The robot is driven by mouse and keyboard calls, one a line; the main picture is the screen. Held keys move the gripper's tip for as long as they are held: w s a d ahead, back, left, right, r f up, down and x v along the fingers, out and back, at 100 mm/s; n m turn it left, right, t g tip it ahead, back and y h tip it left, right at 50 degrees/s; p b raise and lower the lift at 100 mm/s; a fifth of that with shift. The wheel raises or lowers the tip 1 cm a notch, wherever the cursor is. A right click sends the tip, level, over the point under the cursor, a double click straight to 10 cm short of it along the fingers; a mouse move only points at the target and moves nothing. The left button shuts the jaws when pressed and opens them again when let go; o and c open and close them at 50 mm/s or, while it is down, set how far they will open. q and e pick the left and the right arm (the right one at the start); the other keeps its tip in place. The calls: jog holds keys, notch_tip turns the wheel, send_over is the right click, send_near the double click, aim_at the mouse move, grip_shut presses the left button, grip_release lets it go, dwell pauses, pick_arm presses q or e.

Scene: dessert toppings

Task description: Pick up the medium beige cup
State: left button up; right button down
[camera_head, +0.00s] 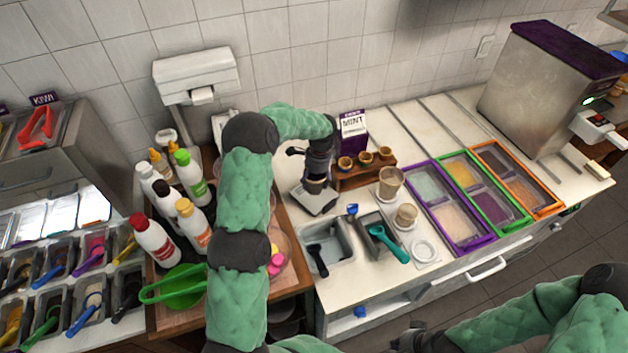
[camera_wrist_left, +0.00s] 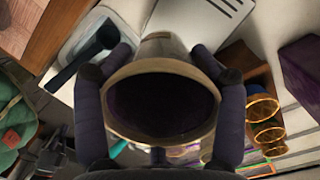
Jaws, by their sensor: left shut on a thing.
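My left gripper (camera_head: 317,168) is above the counter, left of the wooden cone holder. It is shut on a beige cup (camera_head: 315,185), mostly hidden behind the fingers in the head view. In the left wrist view the cup (camera_wrist_left: 160,135) sits between the two dark fingers, its round beige rim and dark inside facing the camera. Two other beige cups stand to the right: a taller cup (camera_head: 390,183) and a shorter cup (camera_head: 405,215). My right gripper (camera_head: 408,342) is at the bottom edge, cut off, and its fingers cannot be made out.
The wooden holder (camera_head: 365,178) with brown cones and the mint box (camera_head: 353,130) are close to the left gripper. Metal tubs (camera_head: 335,238) with scoops are in front. Framed topping trays (camera_head: 460,228) lie right. Bottles (camera_head: 153,240) stand left of my left arm.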

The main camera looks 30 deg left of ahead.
pick_arm(q)
jog(key=s+d+r, duration=0.4)
jog(key=s, duration=0.4)
jog(key=shift+d, duration=0.3)
jog(key=shift+w+r, duration=0.1)
jog(key=shift+r, duration=0.1)
